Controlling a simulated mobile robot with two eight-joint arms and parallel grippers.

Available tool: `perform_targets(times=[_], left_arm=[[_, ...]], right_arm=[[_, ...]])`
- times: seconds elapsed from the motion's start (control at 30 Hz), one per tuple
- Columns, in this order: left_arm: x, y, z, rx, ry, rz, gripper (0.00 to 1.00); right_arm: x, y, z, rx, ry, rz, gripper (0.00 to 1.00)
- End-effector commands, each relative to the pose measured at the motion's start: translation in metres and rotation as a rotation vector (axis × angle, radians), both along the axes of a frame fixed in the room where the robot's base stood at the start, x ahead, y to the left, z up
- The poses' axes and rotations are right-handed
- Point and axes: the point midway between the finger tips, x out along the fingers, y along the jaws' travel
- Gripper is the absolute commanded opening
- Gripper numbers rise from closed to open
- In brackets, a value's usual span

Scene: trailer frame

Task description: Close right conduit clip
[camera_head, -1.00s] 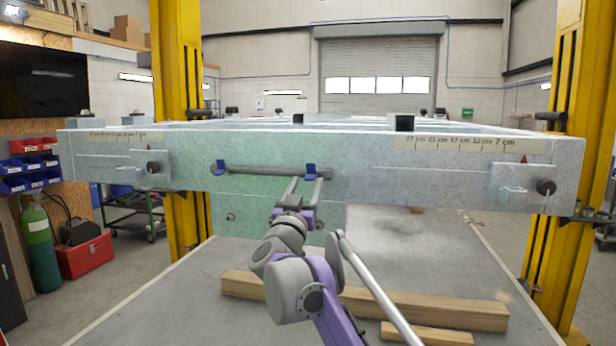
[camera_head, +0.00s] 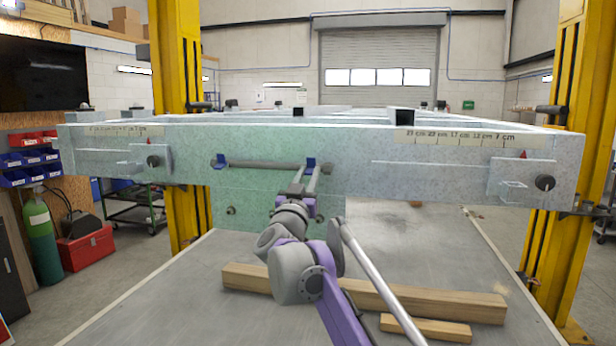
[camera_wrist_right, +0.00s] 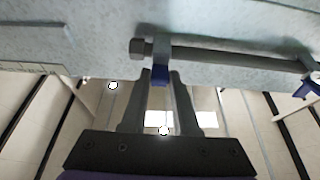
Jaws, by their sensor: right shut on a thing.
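The right conduit clip (camera_head: 309,162) is a small blue clip on the grey conduit (camera_head: 262,165), near its right end, on the front face of the pale metal frame. The left clip (camera_head: 219,161) is blue too, at the conduit's other end. My right gripper (camera_head: 306,179) reaches up from below and is shut on the right clip. In the right wrist view the two fingers (camera_wrist_right: 161,88) stand either side of the clip's lower blue part (camera_wrist_right: 160,76). Whether the clip is fully closed over the conduit I cannot tell. My left gripper is not in view.
A wooden beam (camera_head: 400,300) and a shorter piece (camera_head: 425,329) lie on the grey table (camera_head: 420,250) below. A yellow post stands at left (camera_head: 177,90) and right (camera_head: 565,150). A black knob (camera_head: 545,183) sticks out at the frame's right end.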

Motion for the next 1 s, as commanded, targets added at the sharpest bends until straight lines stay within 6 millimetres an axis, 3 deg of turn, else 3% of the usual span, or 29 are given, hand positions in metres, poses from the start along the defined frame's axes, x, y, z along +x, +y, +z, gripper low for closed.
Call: perform_targets(times=[0.17, 0.6, 1.0], left_arm=[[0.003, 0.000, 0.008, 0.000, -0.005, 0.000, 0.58], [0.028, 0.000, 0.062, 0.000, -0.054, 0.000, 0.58], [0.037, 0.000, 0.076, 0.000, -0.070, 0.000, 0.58]], right_arm=[[0.000, 0.000, 0.005, 0.010, 0.028, -0.002, 0.00], [0.000, -0.001, 0.025, 0.115, 0.342, -0.003, 0.00], [0.000, -0.001, 0.024, 0.151, 0.471, -0.001, 0.00]])
